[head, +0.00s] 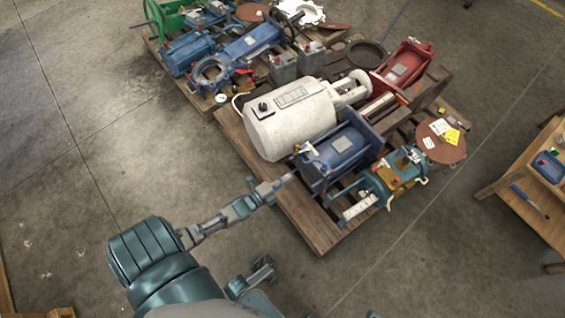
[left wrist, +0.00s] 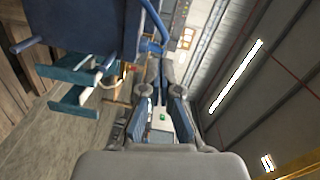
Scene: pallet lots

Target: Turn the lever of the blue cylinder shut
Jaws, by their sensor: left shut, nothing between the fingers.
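The blue cylinder (head: 338,148) lies on the pallet beside a white tank. A small valve with a pale, brass-like fitting (head: 304,149) sits at its left end; its lever is too small to make out clearly. My left gripper (head: 291,177) reaches in from the lower left, shut and empty, with its tips close to the cylinder's near left end. Contact cannot be told. In the left wrist view, the shut fingers (left wrist: 160,66) point towards a curved blue rod or hose (left wrist: 155,22) beside a dark blue body (left wrist: 70,22). My right gripper (head: 262,270) seems to show partly at the bottom.
The white tank (head: 292,122) stands close behind the cylinder. A teal machine (head: 395,175) with a yellow part lies to its right. More blue machinery (head: 245,45) fills the pallet at the back. A wooden table (head: 520,205) stands at the right.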

